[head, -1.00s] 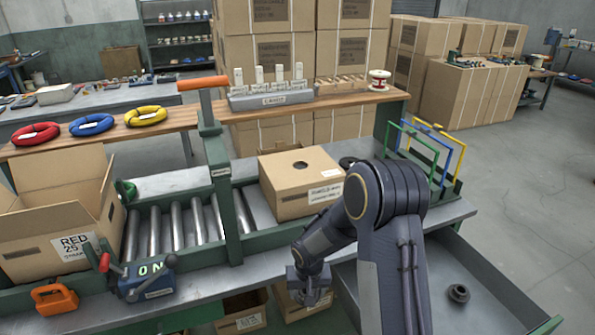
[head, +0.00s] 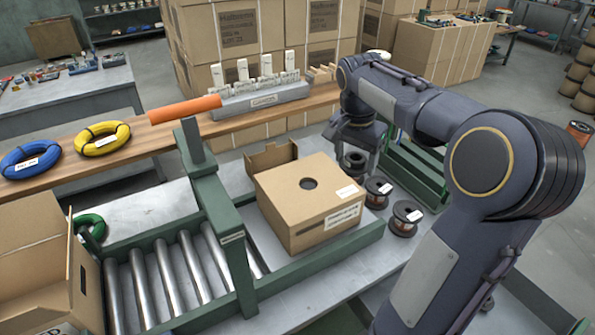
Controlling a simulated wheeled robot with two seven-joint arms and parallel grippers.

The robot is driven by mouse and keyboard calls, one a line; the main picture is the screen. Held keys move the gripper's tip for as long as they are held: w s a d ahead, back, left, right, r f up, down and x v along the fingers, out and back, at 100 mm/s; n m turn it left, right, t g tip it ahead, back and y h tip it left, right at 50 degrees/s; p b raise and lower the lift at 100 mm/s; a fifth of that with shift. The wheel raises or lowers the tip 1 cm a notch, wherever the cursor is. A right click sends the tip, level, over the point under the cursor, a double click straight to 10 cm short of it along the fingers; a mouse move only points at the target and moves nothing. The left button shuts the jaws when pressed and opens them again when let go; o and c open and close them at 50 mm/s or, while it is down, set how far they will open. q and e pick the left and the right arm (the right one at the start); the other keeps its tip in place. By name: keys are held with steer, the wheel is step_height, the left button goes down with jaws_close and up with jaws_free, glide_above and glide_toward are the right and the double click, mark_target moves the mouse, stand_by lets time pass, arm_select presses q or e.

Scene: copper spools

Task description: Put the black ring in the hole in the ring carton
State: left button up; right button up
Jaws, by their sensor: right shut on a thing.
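The brown carton (head: 284,207) stands closed on the bench at the centre, with a dark round hole in its top and a label on its front. My right arm reaches in from the right, and my right gripper (head: 357,146) points down just behind the carton's right side. Its fingers are mostly hidden. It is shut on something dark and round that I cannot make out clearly. A dark spool-like thing (head: 353,163) shows right below it. I cannot pick out the black ring for certain. My left gripper is out of view.
Two black-flanged copper spools (head: 378,192) stand right of the carton, near my forearm. A green post (head: 215,205) with an orange bar rises left of it, beside rollers (head: 168,280). An open carton (head: 35,240) stands at the far left. Cable coils (head: 102,138) lie on the shelf.

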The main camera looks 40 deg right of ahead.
steer(key=w+a+f+p, duration=0.1)
steer(key=w+f, duration=0.2)
steer(key=w, duration=0.1)
steer(key=w+f+p, duration=0.1)
steer(key=w+f, duration=0.2)
steer(key=w, duration=0.1)
steer(key=w+a+f+p, duration=0.1)
steer(key=w+f+p, duration=0.1)
steer(key=w, duration=0.3)
steer(key=shift+a+f, duration=0.35)
steer(key=shift+f, duration=0.35)
step_height(320, 180, down, 3)
steer(key=shift+f+p, duration=0.2)
steer(key=shift+p, duration=0.1)
